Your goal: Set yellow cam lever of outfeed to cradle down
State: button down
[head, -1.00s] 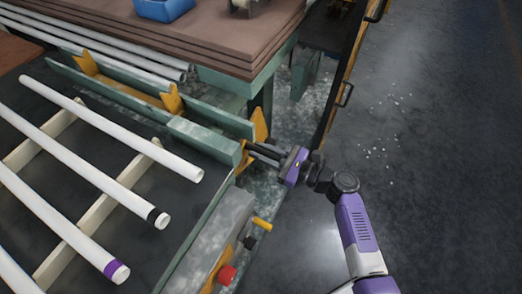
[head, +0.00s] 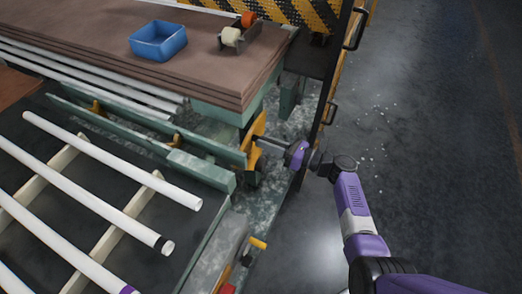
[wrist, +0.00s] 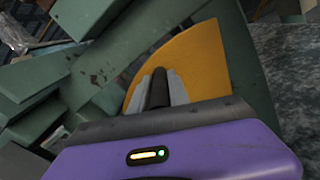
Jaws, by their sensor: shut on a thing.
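The yellow cam lever (head: 257,127) is at the right end of the green outfeed channel (head: 206,168). Its yellow quarter-disc plate (wrist: 205,58) fills the middle of the wrist view. My gripper (head: 259,142) reaches it from the right. In the wrist view my gripper (wrist: 161,88) is shut on a dark bar in front of the yellow plate, apparently the lever's handle. Yellow cradle pieces (head: 97,108) sit low between the green rails, only their tops showing.
White glass tubes (head: 112,160) lie on pale bars at the left. A brown-topped bench (head: 200,65) with a blue bin (head: 158,41) stands behind. A control box with a yellow knob (head: 258,243) is in front. Open floor (head: 440,150) lies at the right.

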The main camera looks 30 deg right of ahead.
aim_at(256, 131)
jog(key=shift+w+d+r+m, duration=0.1)
jog(key=shift+w+d+m, duration=0.35)
jog(key=shift+d, duration=0.2)
jog(key=shift+w+d+r+m, duration=0.1)
jog(key=shift+w+d+m, duration=0.3)
jog(key=shift+d, duration=0.2)
jog(key=c, duration=1.3)
grip_release()
jog(key=shift+f, duration=0.1)
jog(key=shift+o, duration=0.2)
jog(key=v, duration=0.7)
jog(key=shift+s+d, duration=0.2)
jog(key=shift+s, duration=0.15)
